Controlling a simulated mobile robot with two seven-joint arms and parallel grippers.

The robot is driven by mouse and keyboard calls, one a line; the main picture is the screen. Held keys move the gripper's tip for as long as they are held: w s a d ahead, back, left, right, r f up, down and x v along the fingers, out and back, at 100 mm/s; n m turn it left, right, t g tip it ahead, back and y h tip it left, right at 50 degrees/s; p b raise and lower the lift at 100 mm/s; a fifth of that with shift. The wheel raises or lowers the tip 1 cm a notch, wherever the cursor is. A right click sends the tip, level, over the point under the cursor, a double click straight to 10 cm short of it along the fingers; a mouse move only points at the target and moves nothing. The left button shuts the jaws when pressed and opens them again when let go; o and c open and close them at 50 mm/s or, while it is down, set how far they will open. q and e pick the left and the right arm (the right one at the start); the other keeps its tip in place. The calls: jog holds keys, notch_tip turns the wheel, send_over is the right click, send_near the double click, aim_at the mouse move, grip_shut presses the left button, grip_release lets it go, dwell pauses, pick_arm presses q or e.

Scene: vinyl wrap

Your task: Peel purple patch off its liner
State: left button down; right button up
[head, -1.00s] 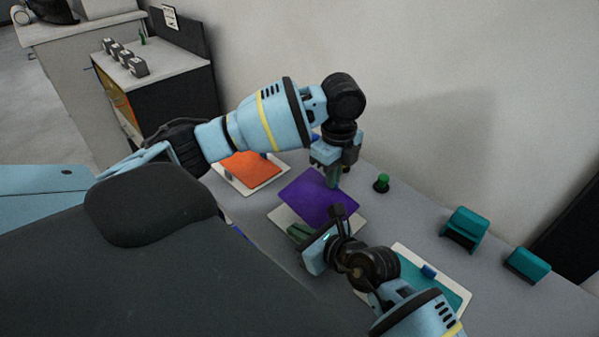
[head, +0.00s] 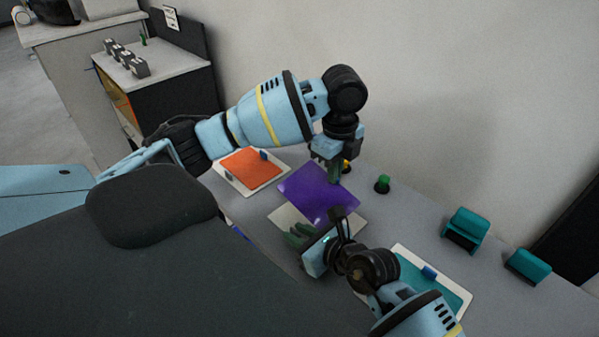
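The purple patch (head: 320,194) slants over its pale liner (head: 288,217), whose bare near-left part shows. The patch looks raised from it, but how much still sticks is hidden. My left gripper (head: 335,172) points down at the patch's far edge and appears shut on it; the exact grip is hard to see. My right gripper (head: 298,235) is low over the liner's near-left end, its green fingers apart and apparently empty. Whether they touch the liner cannot be told.
An orange patch on a white liner (head: 250,169) lies to the left, and a teal one (head: 430,283) to the right, partly behind my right arm. A green-topped button (head: 382,184) stands near the wall. Two teal blocks (head: 467,229) (head: 527,266) stand at right.

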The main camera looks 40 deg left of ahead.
pick_arm(q)
jog(key=shift+s+d+f, duration=0.1)
jog(key=shift+s+d, duration=0.05)
jog(key=shift+d, duration=0.05)
pick_arm(e)
jog(key=shift+w+r, duration=0.1)
jog(key=shift+w, duration=0.05)
